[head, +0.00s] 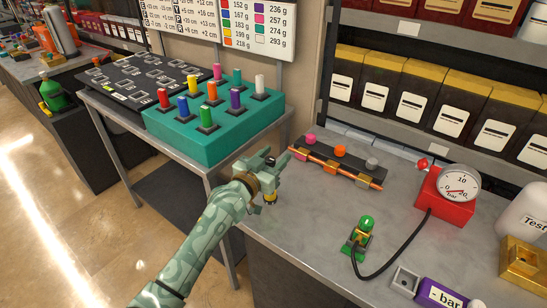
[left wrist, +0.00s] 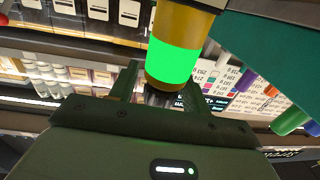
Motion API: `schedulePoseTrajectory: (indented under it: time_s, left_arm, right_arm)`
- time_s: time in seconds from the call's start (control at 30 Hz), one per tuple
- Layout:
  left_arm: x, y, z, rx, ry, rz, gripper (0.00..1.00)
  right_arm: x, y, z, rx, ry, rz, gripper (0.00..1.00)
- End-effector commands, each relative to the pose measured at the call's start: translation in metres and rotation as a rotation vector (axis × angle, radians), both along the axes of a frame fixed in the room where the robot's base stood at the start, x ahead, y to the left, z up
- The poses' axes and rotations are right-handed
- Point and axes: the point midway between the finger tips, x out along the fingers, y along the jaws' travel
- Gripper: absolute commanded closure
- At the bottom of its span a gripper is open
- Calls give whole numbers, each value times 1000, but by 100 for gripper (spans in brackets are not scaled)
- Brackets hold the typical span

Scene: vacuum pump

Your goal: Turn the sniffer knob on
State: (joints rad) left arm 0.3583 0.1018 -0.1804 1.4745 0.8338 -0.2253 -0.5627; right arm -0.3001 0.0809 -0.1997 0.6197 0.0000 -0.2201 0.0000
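A dark manifold with a copper pipe lies on the counter, carrying a pink knob (head: 311,138), an orange knob (head: 340,150) and a grey knob (head: 372,163). No readable label tells which one is the sniffer knob. My left gripper (head: 275,159) is above the counter's left edge, just left of the pink knob and apart from it. My right gripper is not in view.
A teal box (head: 215,146) with several coloured pegs stands left of my gripper. A red gauge box (head: 443,208), a green fitting with a black hose (head: 357,238) and a purple "- bar" block (head: 440,293) sit to the right. The front middle counter (head: 300,215) is clear.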

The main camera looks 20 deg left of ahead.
Motion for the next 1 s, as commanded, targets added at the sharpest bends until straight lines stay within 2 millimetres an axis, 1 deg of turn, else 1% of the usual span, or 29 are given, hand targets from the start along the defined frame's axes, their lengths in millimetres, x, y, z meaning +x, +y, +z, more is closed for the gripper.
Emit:
schedulePoseTrajectory:
  time_s: [0.2,0.27,0.33,0.47,0.6,0.7,0.8,0.9,1.0]
  left_arm:
    - [-2,1,0,0,0,0,53]
    - [-6,2,0,0,1,0,53]
    - [-14,4,1,2,0,0,53]
    - [-43,13,2,2,1,0,53]
    - [-81,24,2,3,2,-1,53]
    - [-107,31,1,4,2,-1,53]
    - [-128,37,0,3,2,-1,53]
    - [-143,42,0,2,2,-1,53]
    - [-152,45,0,0,1,0,53]
  right_arm:
    - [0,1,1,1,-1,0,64]
    - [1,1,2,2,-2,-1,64]
    - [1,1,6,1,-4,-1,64]
    - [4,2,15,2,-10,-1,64]
    - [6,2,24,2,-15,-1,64]
    - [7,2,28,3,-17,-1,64]
    - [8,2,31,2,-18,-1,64]
    - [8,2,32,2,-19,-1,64]
    - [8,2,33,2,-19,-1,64]
